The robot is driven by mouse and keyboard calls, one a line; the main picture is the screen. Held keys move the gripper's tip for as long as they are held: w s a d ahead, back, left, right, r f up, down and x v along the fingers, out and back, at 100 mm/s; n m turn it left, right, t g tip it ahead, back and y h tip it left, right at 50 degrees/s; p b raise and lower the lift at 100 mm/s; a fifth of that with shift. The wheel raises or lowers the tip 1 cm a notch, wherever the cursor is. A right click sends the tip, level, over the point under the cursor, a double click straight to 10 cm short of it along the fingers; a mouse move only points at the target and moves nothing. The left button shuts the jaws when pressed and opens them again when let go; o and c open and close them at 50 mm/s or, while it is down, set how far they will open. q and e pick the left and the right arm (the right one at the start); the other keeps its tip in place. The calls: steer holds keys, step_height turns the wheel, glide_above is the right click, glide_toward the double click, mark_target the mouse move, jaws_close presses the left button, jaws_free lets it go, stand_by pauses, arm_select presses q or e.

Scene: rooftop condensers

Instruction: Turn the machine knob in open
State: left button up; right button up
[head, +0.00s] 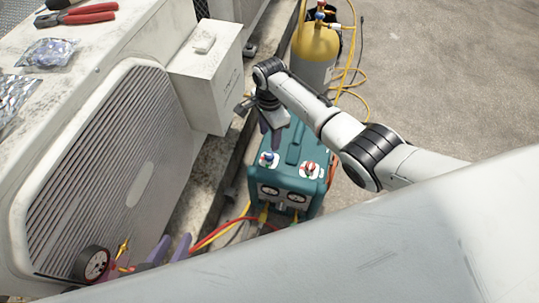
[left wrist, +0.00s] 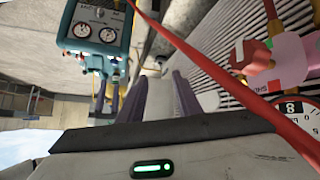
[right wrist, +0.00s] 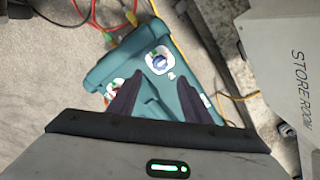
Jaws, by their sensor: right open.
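The teal machine (head: 293,190) stands on the ground with a blue knob (head: 268,158) and a red knob (head: 311,168) on top and two gauges on its front. My right gripper (head: 270,138) is just above the machine, pointing down. In the right wrist view its fingers (right wrist: 161,82) are apart and empty, with the blue knob (right wrist: 159,61) beyond the tips, between their lines. The red knob (right wrist: 115,86) is partly hidden by a finger. My left gripper (head: 168,248) is apart from the machine, fingers spread and empty, near the grille. The machine also shows in the left wrist view (left wrist: 97,48).
A grilled condenser (head: 110,160) fills the left, with a grey box (head: 205,75) jutting out. A round gauge (head: 92,263) and hoses are near my left gripper; a red hose (left wrist: 215,70) crosses its wrist view. A yellow cylinder (head: 315,45) stands behind the machine. Ground at right is clear.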

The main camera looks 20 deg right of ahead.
mark_target(269, 155)
step_height(269, 155, down, 9)
steer(key=b, duration=0.5)
steer(key=shift+r+b, duration=0.1)
steer(key=shift+b, duration=0.25)
steer(key=shift+f+b, duration=0.35)
steer(key=shift+f, duration=0.25)
arm_select(q)
steer(key=d+f+g, duration=0.1)
steer(key=w+d+f+m, duration=0.1)
steer(key=d+f+m+g+h, duration=0.1)
steer(key=f, duration=0.1)
steer(key=shift+w+d+g, duration=0.3)
steer(key=shift+w+d, duration=0.05)
steer(key=shift+w, duration=0.05)
arm_select(e)
steer(key=c, duration=1)
